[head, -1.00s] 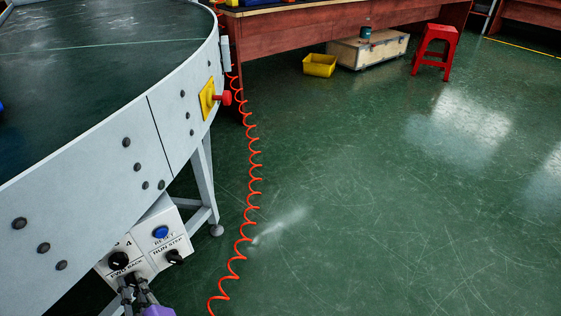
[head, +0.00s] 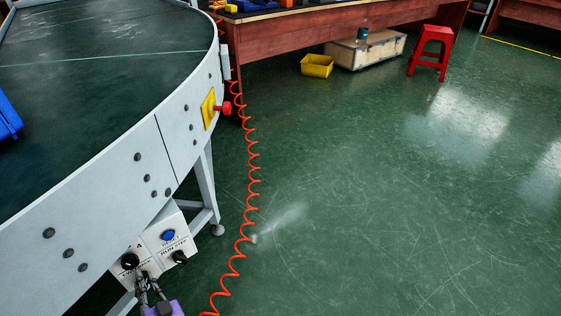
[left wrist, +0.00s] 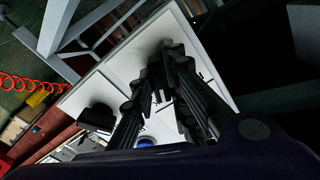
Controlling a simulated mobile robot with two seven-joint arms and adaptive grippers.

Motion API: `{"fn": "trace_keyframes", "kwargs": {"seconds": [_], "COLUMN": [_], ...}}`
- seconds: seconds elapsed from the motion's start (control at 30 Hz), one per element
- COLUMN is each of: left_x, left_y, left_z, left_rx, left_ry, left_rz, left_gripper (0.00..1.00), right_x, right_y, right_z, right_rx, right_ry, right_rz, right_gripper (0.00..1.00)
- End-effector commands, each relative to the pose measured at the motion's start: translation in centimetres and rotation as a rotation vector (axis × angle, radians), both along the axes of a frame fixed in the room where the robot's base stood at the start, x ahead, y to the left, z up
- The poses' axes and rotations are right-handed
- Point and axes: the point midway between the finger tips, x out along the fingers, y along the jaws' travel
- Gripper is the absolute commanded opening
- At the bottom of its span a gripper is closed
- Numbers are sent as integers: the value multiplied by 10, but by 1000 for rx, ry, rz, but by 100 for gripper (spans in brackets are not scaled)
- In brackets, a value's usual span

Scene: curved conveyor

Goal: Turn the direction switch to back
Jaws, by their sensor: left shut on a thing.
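The white control box (head: 153,249) hangs under the conveyor's rim at lower left. My left gripper (head: 146,278) is at its lower front, shut on the direction switch. The fingers hide most of that switch, so I cannot tell which way it points. A blue button (head: 168,236) and the run/step knob (head: 180,256) are to the right. In the left wrist view my fingers (left wrist: 160,84) meet at the box face, with the black run/step knob (left wrist: 96,117) to their left. My right gripper is not in view.
The curved conveyor (head: 100,188) fills the left side above the box. A red emergency button (head: 222,108) on a yellow plate is on its rim. An orange coiled hose (head: 247,213) hangs to the right of the box.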

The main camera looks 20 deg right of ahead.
Motion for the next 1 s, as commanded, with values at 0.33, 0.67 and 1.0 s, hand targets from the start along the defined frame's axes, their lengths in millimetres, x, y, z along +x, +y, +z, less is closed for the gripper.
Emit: {"fn": "trace_keyframes", "kwargs": {"seconds": [0.33, 0.67, 1.0], "left_x": [-1, -1, 0], "left_y": [-1, -1, 0], "left_z": [-1, -2, -1], "left_rx": [91, 102, 101], "left_ry": [30, 33, 30], "left_rz": [-1, -2, -1], "left_gripper": [0, 0, 33], "right_x": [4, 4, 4], "right_y": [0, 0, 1], "right_z": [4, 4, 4], "right_rx": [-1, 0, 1], "right_ry": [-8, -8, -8], "right_rz": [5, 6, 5], "right_gripper": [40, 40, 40]}}
